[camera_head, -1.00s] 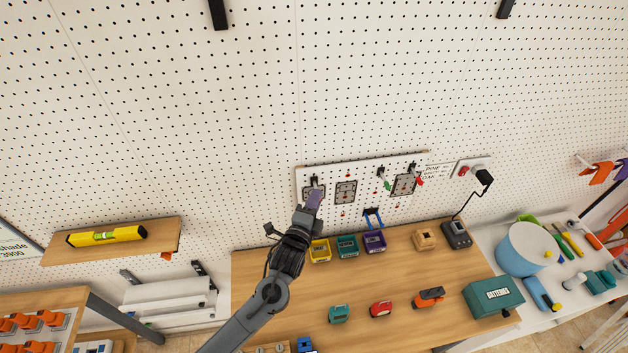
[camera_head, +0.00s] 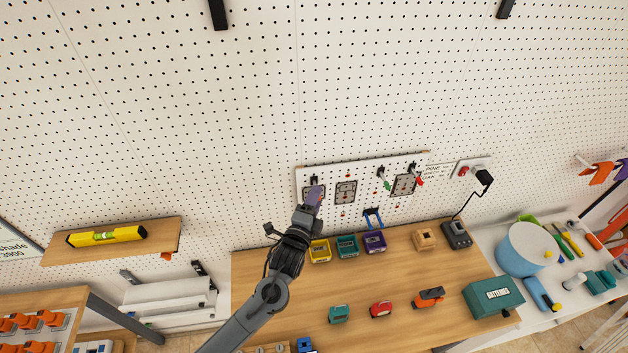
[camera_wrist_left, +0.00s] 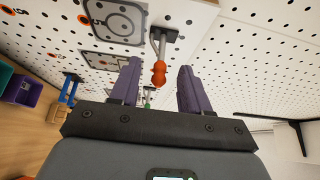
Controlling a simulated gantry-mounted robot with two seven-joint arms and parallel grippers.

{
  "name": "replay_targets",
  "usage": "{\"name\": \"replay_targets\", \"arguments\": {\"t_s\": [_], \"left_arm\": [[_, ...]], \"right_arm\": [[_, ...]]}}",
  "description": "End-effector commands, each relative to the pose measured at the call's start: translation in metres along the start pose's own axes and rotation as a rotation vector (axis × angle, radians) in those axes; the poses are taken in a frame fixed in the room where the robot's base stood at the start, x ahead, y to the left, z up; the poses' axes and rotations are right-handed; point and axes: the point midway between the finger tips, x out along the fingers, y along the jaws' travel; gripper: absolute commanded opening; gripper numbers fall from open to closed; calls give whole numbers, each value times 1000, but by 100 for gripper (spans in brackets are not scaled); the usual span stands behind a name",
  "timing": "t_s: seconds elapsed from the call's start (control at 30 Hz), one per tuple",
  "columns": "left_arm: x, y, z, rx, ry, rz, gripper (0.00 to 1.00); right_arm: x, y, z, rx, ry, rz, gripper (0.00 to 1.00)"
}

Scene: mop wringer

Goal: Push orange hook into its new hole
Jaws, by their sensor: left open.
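The orange hook (camera_wrist_left: 159,70) shows in the left wrist view as a rounded orange tip on a thin stem below a black mount (camera_wrist_left: 166,40) at the white board. My left gripper (camera_wrist_left: 159,85) is open, with one purple finger on each side of the orange tip; I see gaps on both sides. In the head view my left gripper (camera_head: 315,194) is at the left end of the white board (camera_head: 330,178) and mostly hides the orange hook. Whether the mount is seated in a hole cannot be told. My right gripper is not in view.
The board also carries a green hook (camera_head: 387,185), a red hook (camera_head: 419,181) and a blue hook (camera_head: 373,217). Yellow (camera_head: 319,251), teal (camera_head: 346,247) and purple (camera_head: 375,242) bins stand below on the wooden table (camera_head: 260,290).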

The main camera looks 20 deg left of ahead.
Motion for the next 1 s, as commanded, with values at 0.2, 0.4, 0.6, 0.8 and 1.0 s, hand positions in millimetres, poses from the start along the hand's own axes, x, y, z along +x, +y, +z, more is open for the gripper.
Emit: {"name": "replay_targets", "arguments": {"t_s": [0.2,0.4,0.6,0.8,1.0], "left_arm": [[-21,3,0,-1,1,1,46],[-55,4,0,-1,2,1,46],[-86,3,0,0,2,1,46],[-103,1,0,1,1,0,46],[-118,20,0,0,-1,40,46]], "right_arm": [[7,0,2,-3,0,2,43],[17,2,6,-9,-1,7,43],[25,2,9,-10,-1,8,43],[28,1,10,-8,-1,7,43],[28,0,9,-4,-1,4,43]]}}
